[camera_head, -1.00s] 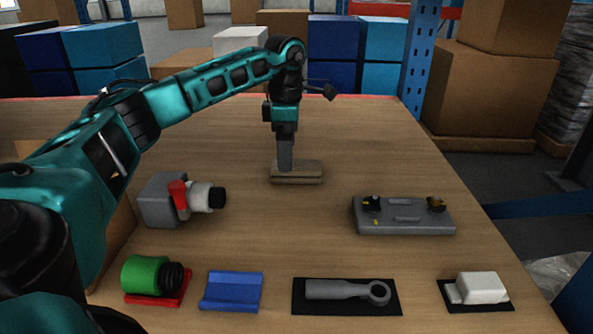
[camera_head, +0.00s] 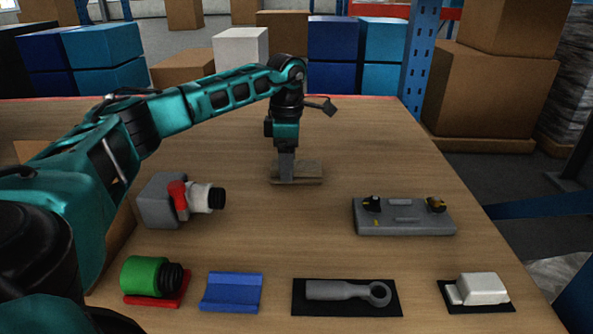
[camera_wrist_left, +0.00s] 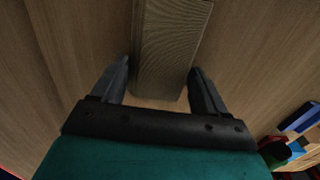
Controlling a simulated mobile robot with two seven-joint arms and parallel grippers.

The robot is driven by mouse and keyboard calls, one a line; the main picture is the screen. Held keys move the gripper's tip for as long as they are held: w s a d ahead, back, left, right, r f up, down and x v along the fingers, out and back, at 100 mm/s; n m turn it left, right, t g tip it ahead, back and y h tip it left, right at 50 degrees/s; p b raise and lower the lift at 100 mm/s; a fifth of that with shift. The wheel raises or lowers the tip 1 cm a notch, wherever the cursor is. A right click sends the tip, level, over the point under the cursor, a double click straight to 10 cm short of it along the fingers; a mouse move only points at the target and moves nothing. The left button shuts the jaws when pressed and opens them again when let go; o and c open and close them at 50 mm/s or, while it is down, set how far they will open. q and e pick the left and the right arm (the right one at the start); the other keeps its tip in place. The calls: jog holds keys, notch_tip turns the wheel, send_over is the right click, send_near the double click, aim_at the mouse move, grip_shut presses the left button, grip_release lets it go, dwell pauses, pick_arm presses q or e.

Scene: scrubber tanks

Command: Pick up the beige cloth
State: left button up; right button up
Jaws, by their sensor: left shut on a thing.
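The beige cloth (camera_head: 310,174) is a flat, folded block on the wooden table, towards the far middle in the head view. My left gripper (camera_head: 286,179) points straight down at it and hides part of its left half. In the left wrist view the cloth (camera_wrist_left: 172,42) runs between the two fingers of my left gripper (camera_wrist_left: 160,68). The gripper is shut on the cloth, which appears to be still at table level. My right gripper is not in view.
A grey block with a red-handled valve (camera_head: 180,200) stands left of the cloth. A grey panel with knobs (camera_head: 404,217) lies to the right. Along the front are a green cylinder (camera_head: 143,276), blue holder (camera_head: 231,291), grey wrench (camera_head: 340,290) and white block (camera_head: 482,289).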

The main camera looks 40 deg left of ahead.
pick_arm(q)
jog(key=shift+c, duration=0.7)
jog(key=shift+r, duration=0.55)
notch_tip(320, 180, up, 19)
jog(key=p, duration=0.4)
